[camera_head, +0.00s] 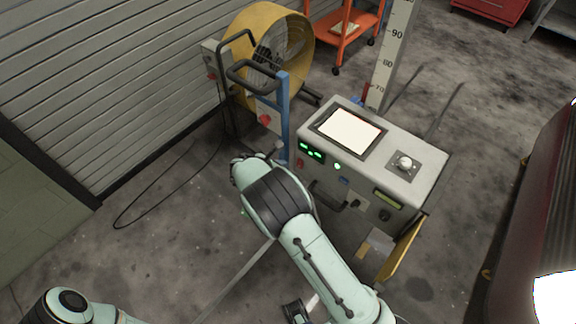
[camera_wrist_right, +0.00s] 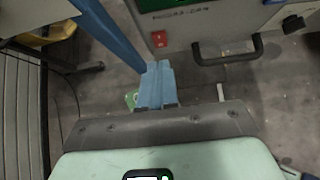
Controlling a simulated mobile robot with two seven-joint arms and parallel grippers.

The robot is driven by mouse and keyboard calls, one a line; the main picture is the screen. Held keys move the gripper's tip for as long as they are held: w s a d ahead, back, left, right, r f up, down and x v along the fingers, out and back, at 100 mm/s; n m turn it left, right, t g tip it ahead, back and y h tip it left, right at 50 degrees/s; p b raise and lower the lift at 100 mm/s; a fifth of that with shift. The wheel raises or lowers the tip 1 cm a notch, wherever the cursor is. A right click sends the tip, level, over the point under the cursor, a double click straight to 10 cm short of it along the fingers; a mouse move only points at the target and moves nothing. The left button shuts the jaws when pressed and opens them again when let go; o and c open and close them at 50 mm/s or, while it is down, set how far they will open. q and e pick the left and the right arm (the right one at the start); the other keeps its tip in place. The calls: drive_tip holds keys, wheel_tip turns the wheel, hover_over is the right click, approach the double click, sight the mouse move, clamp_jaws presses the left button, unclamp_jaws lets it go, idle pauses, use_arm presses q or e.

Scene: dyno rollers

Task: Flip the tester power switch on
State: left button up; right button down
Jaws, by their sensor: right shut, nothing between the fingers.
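The tester is a light grey console (camera_head: 415,178) with a bright white screen (camera_head: 349,131) on its sloped top. Its red power switch (camera_head: 300,162) is at the left end of the front panel, below the green displays. The switch (camera_wrist_right: 159,39) also shows in the right wrist view, just beyond my fingertips. I cannot tell its position. My right gripper (camera_wrist_right: 155,68) is shut and empty, pointing toward the panel just below the switch, with no clear contact. In the head view my right wrist largely hides the gripper. My left gripper is out of view.
A blue post (camera_head: 284,115) with a black handle stands close left of the console, near my right gripper. A black handle (camera_wrist_right: 228,52) juts from the panel right of the switch. A yellow fan (camera_head: 262,40) stands behind. A cable (camera_head: 120,215) lies on the floor.

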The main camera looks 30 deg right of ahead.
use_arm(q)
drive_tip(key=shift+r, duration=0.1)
use_arm(e)
drive_tip(key=v, duration=0.3)
drive_tip(key=shift+r, duration=0.6)
drive_tip(key=s+a+f+m+g+y+p, duration=0.1)
drive_tip(key=s+a+f+m+g+y, duration=0.25)
drive_tip(key=s+f, duration=0.65)
drive_tip(key=s+f+m+g+y+p, duration=0.1)
drive_tip(key=s+f+m+g+y, duration=0.1)
drive_tip(key=s+f+m+y, duration=0.6)
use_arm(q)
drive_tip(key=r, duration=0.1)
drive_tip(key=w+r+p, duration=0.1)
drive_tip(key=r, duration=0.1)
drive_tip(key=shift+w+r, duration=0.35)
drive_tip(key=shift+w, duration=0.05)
use_arm(e)
drive_tip(key=s+a+f+m, duration=0.1)
drive_tip(key=s+a+m, duration=0.2)
drive_tip(key=s+m, duration=0.4)
drive_tip(key=s+a+f+m, duration=0.1)
drive_tip(key=s+a+m, duration=0.3)
drive_tip(key=s+m, duration=0.4)
drive_tip(key=shift+s+a+t+y, duration=0.2)
drive_tip(key=shift+s+t+y, duration=0.25)
drive_tip(key=shift+s, duration=0.7)
drive_tip(key=shift+d, duration=0.1)
